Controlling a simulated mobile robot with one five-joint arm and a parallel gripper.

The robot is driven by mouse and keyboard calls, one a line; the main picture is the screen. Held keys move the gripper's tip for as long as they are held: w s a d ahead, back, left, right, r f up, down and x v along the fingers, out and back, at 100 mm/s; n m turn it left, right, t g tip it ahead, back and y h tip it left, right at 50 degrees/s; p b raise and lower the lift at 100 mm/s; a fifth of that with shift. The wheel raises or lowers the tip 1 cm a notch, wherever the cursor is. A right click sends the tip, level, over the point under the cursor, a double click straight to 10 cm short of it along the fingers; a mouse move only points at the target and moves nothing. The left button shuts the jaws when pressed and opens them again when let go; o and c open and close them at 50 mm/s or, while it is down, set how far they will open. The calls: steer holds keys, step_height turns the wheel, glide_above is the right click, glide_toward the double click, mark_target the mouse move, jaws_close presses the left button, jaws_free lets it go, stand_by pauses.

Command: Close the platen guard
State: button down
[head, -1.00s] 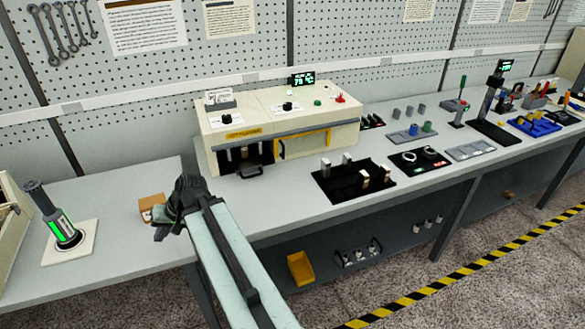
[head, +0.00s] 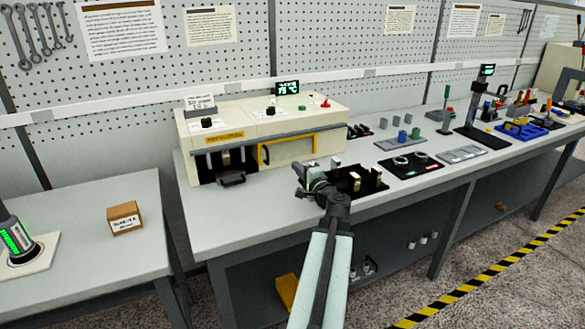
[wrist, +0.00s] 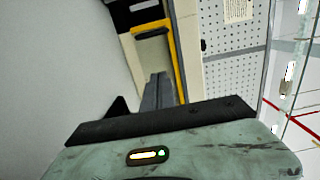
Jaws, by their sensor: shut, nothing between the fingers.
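The cream press machine (head: 222,124) stands on the long bench. The platen guard (head: 318,145), a yellow frame with a dark handle, is over the right part of its front. The left bay (head: 208,165) is uncovered, dark inside, with metal parts showing. In the wrist view the yellow frame (wrist: 176,62) runs beyond my fingertips. My gripper (head: 302,182) is shut and empty, in front of the machine near its right part. Its fingers also show in the wrist view (wrist: 158,88). I cannot tell whether they touch the frame.
A dark tray (head: 350,190) with upright blocks lies just right of my gripper. A dark handle (head: 232,179) sticks out below the left bay. A small cardboard box (head: 124,217) is on the left table. The bench front between the left bay and my gripper is clear.

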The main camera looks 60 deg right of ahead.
steer(key=x, duration=0.8)
steer(key=shift+d, duration=0.1)
steer(key=shift+w+a, duration=0.9)
steer(key=shift+a, duration=0.2)
steer(key=shift+w+a, duration=0.4)
steer(key=shift+w, duration=0.1)
